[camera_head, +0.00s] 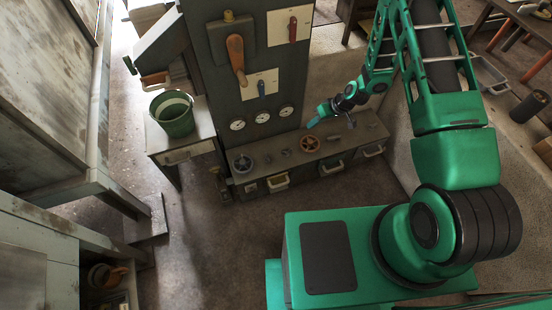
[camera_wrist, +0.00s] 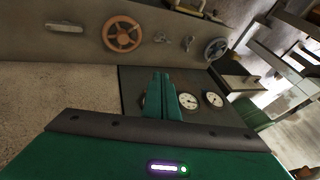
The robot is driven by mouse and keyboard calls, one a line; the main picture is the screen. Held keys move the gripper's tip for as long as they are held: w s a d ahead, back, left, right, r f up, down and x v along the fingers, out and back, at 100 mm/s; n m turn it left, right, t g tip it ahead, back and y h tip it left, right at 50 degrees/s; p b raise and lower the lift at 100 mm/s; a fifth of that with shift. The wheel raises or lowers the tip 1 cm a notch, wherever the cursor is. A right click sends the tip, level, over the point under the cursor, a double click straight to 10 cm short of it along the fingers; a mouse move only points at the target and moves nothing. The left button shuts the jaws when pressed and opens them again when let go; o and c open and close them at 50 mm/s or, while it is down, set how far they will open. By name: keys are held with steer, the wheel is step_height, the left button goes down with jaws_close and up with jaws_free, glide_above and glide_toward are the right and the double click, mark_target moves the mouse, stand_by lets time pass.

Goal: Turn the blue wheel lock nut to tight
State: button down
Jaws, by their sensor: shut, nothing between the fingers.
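A blue-grey handwheel (camera_head: 243,163) lies on the long low bench below the gauge panel, at the bench's left end. In the wrist view the blue wheel (camera_wrist: 216,49) is at the upper right. A small wing-shaped nut (camera_head: 267,158) is beside it; the same nut (camera_wrist: 188,43) shows left of the wheel in the wrist view. How tight it is cannot be told. My gripper (camera_head: 313,123) is above the back of the bench, right of the nut and apart from it. In the wrist view its fingers (camera_wrist: 161,82) are together and empty.
An orange handwheel (camera_head: 310,143) and a second small nut (camera_head: 286,151) are on the same bench. The panel (camera_head: 210,70) with levers and round gauges (camera_head: 262,117) rises behind. A green bucket (camera_head: 172,113) stands on a side table at left. Floor before the bench is clear.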

mark_target(267, 158)
steer(key=shift+y, duration=0.8)
steer(key=a+f, duration=0.4)
steer(key=f, duration=0.3)
steer(key=s+a+f, duration=0.1)
steer(key=a+f, duration=0.3)
steer(key=f, duration=0.2)
steer(key=s+a+f, duration=0.1)
steer(key=a+f, duration=0.2)
steer(key=f, duration=0.4)
steer(key=shift+s+a+f, duration=0.1)
steer(key=shift+a+f, duration=0.25)
steer(key=shift+a, duration=0.05)
steer(key=shift+s+a, duration=0.15)
steer(key=shift+a, duration=0.45)
steer(key=shift+s+a, duration=0.15)
steer(key=shift+a, duration=0.45)
steer(key=shift+s+a, duration=0.2)
steer(key=shift+a, duration=0.55)
steer(key=shift+s+d+t, duration=0.1)
steer(key=shift+t, duration=0.3)
